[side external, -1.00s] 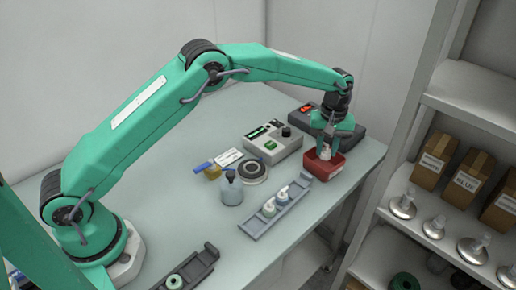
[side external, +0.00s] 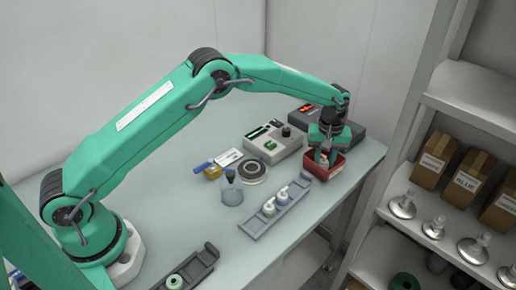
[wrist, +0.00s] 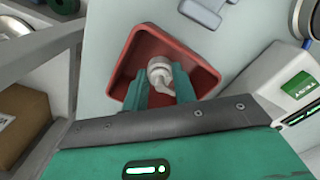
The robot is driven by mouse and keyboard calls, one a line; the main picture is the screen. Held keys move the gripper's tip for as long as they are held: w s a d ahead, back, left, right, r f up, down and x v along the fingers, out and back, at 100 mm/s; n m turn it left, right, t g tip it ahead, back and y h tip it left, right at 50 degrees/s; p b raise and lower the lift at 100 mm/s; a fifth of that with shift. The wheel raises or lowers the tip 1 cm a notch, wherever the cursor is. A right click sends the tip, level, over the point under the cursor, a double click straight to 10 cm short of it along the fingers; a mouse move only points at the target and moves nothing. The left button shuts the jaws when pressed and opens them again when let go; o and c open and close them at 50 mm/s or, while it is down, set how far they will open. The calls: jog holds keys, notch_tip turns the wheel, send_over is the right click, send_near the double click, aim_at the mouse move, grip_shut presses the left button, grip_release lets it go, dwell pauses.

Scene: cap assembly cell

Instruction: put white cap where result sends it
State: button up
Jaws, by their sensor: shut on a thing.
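The white cap (wrist: 160,74) is between the two green fingers of my gripper (wrist: 161,84) in the wrist view. My gripper (side external: 321,158) is shut on it. The cap is over or inside the red bin (wrist: 205,72), within its rim as seen from the wrist; I cannot tell whether it touches the bin floor. In the side view the red bin (side external: 334,171) stands near the table's right edge, with my fingers low at its opening. There the cap is mostly hidden by the fingers.
A grey box with a green display (side external: 272,141) and a dark box with a red display (side external: 350,122) stand behind the bin. A rack (side external: 257,226) with two caps, a bottle (side external: 231,191) and a round dish (side external: 253,173) are left. Shelves (side external: 480,90) rise at right.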

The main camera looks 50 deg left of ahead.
jog(key=shift+f, duration=0.2)
jog(key=o, duration=0.7)
notch_tip(320, 180, up, 13)
jog(key=shift+f, duration=0.15)
dwell(0.8)
